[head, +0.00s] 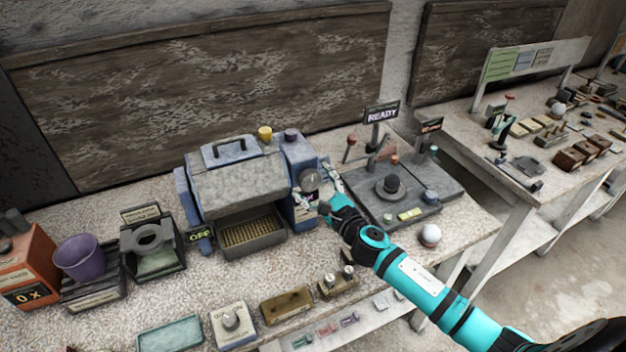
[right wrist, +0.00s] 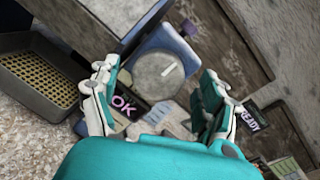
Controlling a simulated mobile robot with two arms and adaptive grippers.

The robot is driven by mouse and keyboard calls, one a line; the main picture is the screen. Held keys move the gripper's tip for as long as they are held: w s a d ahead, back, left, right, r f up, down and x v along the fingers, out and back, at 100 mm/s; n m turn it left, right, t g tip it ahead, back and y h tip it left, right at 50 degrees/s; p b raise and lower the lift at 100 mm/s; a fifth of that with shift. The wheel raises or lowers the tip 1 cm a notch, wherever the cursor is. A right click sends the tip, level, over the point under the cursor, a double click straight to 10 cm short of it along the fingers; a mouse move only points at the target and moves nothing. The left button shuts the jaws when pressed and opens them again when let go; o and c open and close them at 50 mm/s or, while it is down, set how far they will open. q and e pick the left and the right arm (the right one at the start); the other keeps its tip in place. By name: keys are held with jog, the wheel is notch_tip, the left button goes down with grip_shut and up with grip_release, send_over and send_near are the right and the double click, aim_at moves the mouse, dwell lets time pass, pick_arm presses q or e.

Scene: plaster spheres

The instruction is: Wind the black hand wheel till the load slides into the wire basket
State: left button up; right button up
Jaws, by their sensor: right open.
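A round grey dial wheel with a white mark (right wrist: 158,75) sits on the side of a blue machine (head: 240,185); it looks grey rather than black. It also shows in the head view (head: 310,180). My right gripper (head: 316,188) is open, its fingers on either side of the wheel with visible gaps in the right wrist view (right wrist: 156,78). A tray with a yellow mesh floor (head: 268,241), perhaps the wire basket, stands at the machine's front, and also shows in the right wrist view (right wrist: 35,100). I cannot make out a load. My left gripper is out of view.
A dark plate with a black round knob (head: 390,185) and a READY sign (head: 382,113) stands right of the machine. A white ball (head: 430,235) lies near the front edge. A purple cup (head: 80,257) and an orange box (head: 27,268) stand at left.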

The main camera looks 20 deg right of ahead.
jog(key=shift+w+a, duration=0.1)
jog(key=shift+w, duration=0.3)
jog(key=shift+c, duration=0.2)
jog(key=c, duration=1.1)
jog(key=shift+c, duration=0.2)
